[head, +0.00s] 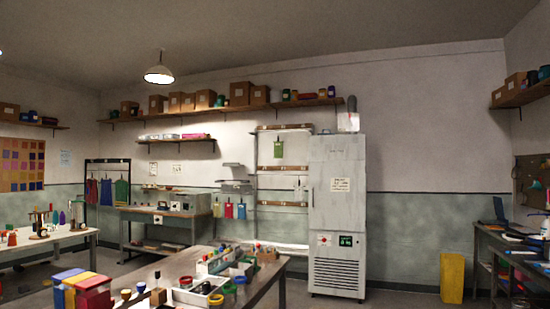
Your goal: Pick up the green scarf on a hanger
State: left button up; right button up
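A black hanging rack (86,170) stands against the back wall at the left. On it hang a red cloth piece (91,191), a blue one (106,192) and a green one (121,192), side by side. Another flat green piece (278,150) hangs from the upper rail of a wall frame, left of the tall grey cabinet. I cannot tell from here which green piece is the scarf, and the hangers are too small to make out. Neither of my grippers is in view.
A cluttered table (180,266) fills the front middle, and another table (60,238) stands at left. A workbench (165,224) stands beside the rack. A tall grey cabinet (336,215) and a yellow bin (452,278) stand farther right. Floor (405,299) between them looks clear.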

aim_at(277, 146)
jog(key=i+z, duration=0.4)
jog(key=i, duration=0.5)
jog(key=i+z, duration=0.25)
jog(key=i, duration=1.45)
jog(key=i+u, duration=0.1)
jog(key=i, duration=2.15)
jog(key=i+l+u, duration=0.15)
jog(key=i, duration=1)
jog(key=i+j+u, duration=0.1)
jog(key=i+u, duration=0.85)
jog(key=i+l+u, duration=0.35)
jog(key=i+u, duration=0.15)
jog(key=i+j+u, duration=0.2)
jog(key=i, duration=0.6)
jog(key=i+u, duration=0.25)
jog(key=i, duration=0.55)
jog(key=i+j+z, duration=0.1)
jog(key=i+z, duration=0.35)
jog(key=i+j+z, duration=0.15)
jog(key=z, duration=0.35)
jog(key=i+j+z, duration=0.3)
jog(key=z, duration=0.15)
jog(key=i+j+z, duration=0.2)
jog(key=j+z, duration=0.25)
